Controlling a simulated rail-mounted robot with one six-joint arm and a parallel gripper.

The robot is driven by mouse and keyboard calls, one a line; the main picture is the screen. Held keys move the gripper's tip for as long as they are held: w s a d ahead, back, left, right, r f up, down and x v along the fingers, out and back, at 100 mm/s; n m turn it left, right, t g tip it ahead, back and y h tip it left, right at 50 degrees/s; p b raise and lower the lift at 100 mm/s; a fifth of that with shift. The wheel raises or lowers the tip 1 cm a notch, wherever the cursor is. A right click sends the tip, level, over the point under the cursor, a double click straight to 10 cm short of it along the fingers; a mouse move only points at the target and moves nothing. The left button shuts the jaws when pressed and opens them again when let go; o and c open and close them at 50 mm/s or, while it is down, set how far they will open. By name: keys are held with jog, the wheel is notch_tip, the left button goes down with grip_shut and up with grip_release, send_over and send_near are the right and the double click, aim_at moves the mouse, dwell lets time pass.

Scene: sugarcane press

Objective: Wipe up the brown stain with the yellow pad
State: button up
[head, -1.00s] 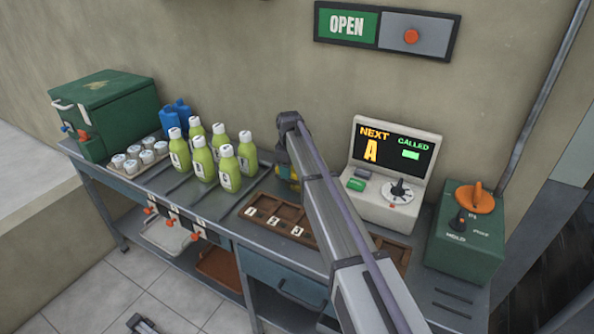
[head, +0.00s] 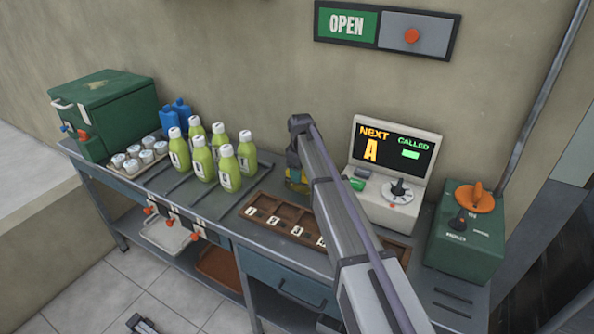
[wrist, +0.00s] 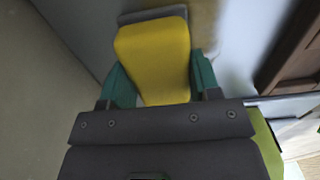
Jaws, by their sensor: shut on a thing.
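My gripper (wrist: 160,85) has its teal fingers on both sides of the yellow pad (wrist: 153,50) and is shut on it. The pad has a grey layer along its far edge and lies at or close to the grey counter surface; I cannot tell whether it touches. A faint brown patch (wrist: 205,20), probably the stain, shows beside the pad's far right corner. In the head view my gripper (head: 293,175) is behind the wooden tray, mostly hidden by my arm, with a bit of yellow showing. The stain is not visible there.
The wooden slotted tray (head: 262,203) lies just in front of my gripper. Several green bottles (head: 205,160) stand to the left. The display terminal (head: 395,160) and the green control box (head: 465,240) stand to the right. The wall (head: 270,70) is close behind.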

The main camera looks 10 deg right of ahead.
aim_at(286, 170)
jog(key=s+d, duration=0.2)
jog(key=d, duration=0.1)
jog(key=shift+s+f, duration=0.1)
jog(key=shift+s, duration=0.05)
jog(key=shift+s+d, duration=0.55)
jog(key=shift+d, duration=0.3)
jog(key=shift+s+d, duration=0.55)
jog(key=shift+d, duration=0.3)
jog(key=shift+s+a, duration=0.75)
jog(key=shift+s, duration=0.35)
jog(key=shift+c, duration=0.4)
jog(key=shift+w+a, duration=1)
jog(key=shift+a, duration=0.3)
jog(key=shift+w+a, duration=0.85)
jog(key=shift+a, duration=0.4)
jog(key=shift+w+a, duration=0.85)
jog(key=shift+a, duration=0.35)
jog(key=shift+w+a, duration=0.85)
jog(key=shift+a, duration=0.4)
jog(key=shift+d, duration=0.1)
